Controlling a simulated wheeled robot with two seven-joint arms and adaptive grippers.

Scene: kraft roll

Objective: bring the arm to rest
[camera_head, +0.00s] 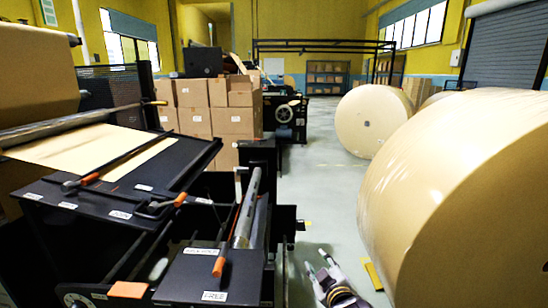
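My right gripper (319,262) shows low in the head view, right of the black machine and left of the big near roll. Its two pale fingers point up and away in the picture, with a gap between them. Nothing shows between the fingers, so it looks open and empty. The wrist behind it, with yellowish bands, runs to the bottom edge; the rest of that arm is out of frame. My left gripper and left arm are not in view.
A black machine (205,272) with orange-handled levers fills the left. A large kraft roll (470,190) stands close on the right, another roll (368,122) farther back. Stacked cartons (233,122) stand behind the machine. Grey floor (325,200) is clear between machine and rolls.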

